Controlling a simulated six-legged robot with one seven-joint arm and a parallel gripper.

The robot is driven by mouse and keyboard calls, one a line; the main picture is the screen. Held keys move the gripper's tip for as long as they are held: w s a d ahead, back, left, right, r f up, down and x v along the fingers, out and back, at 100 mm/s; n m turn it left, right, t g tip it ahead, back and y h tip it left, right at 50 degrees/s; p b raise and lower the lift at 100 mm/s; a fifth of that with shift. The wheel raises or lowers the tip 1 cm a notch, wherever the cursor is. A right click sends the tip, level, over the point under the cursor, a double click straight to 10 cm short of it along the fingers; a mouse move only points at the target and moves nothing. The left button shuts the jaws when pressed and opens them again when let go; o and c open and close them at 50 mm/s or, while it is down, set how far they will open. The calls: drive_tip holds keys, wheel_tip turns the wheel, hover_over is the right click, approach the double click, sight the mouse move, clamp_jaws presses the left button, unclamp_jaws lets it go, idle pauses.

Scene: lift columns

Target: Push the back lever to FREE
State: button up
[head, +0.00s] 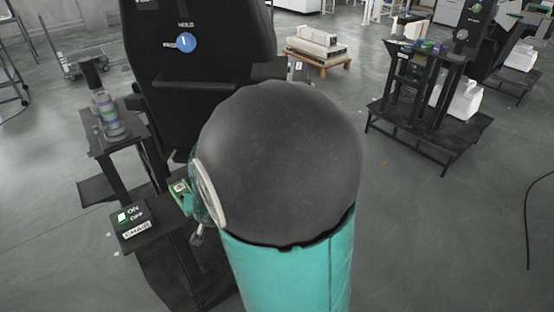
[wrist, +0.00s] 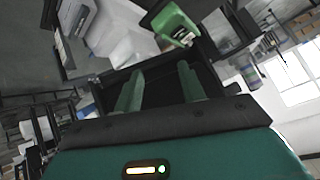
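A green part with a white label also shows at the top of the wrist view (wrist: 176,27), beyond my fingers. My gripper (wrist: 159,76) is open and empty, its two green fingers apart and pointing toward the dark frame. In the head view my arm's large dark joint and teal link hide most of the gripper and the column's lower right.
The black column (head: 200,60) carries a blue dial (head: 186,42). Another black station (head: 430,110) is at right. Grey floor between is open.

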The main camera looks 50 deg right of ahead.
drive_tip(key=s+d+f+m+h, duration=0.1)
drive_tip(key=s+d+f+h, duration=0.2)
drive_tip(key=d, duration=0.4)
drive_tip(key=s+d+f+t+h, duration=0.1)
drive_tip(key=s+d+h, duration=0.3)
drive_tip(key=d, duration=0.2)
drive_tip(key=s+d+f+m+h, duration=0.1)
drive_tip(key=s+d+f+h, duration=0.2)
drive_tip(key=d, duration=0.4)
drive_tip(key=shift+h, duration=0.5)
drive_tip(key=x, duration=0.9)
drive_tip(key=r+x, duration=0.1)
drive_tip(key=x, duration=0.3)
drive_tip(key=shift+w+d, duration=0.1)
drive_tip(key=shift+d, duration=0.25)
clamp_jaws()
